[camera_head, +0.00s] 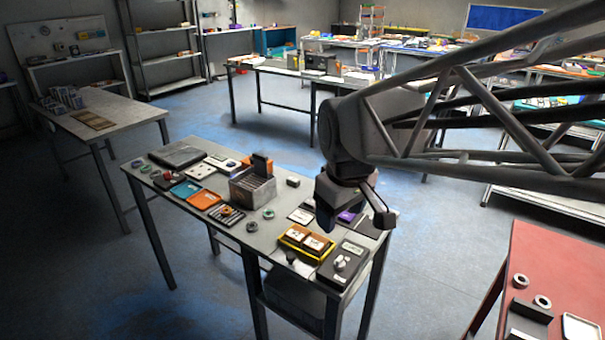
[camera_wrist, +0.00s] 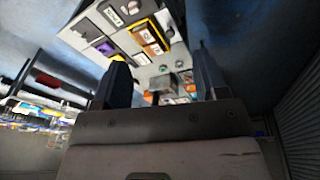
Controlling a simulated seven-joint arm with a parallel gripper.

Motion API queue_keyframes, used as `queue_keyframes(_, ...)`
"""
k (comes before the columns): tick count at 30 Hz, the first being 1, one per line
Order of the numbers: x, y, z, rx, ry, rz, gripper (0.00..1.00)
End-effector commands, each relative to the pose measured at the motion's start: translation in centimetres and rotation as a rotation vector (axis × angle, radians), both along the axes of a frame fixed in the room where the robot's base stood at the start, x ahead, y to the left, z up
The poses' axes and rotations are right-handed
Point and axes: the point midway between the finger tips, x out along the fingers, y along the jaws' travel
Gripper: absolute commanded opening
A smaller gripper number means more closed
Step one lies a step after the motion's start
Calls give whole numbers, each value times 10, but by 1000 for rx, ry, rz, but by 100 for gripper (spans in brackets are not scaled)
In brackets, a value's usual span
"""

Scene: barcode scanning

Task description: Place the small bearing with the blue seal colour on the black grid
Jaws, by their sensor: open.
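The black grid (camera_head: 211,215) lies on the grey table (camera_head: 216,264), left of the yellow tray, with a small brownish round piece (camera_head: 227,211) on it. I cannot tell which has a blue seal. My gripper (camera_head: 326,217) is above the table's right part, open and empty; its two fingers show in the wrist view (camera_wrist: 162,76).
A grey box with dividers (camera_head: 252,191) stands upright mid-table. A yellow tray (camera_head: 289,243) and a black stand with white pieces (camera_head: 343,270) lie under and near my gripper. Orange and blue trays (camera_head: 205,200) lie left. A red table (camera_head: 540,260) stands at right.

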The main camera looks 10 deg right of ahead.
Motion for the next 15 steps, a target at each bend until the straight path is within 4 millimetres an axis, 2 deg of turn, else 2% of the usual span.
queue_keyframes(1, -15, -5, -2, 8, -7, -52, 67)
queue_keyframes(3, -34, -10, -6, 21, -14, -128, 67)
queue_keyframes(9, -82, -22, -19, 58, -35, -332, 67)
queue_keyframes(15, -111, -28, -30, 82, -48, -461, 67)
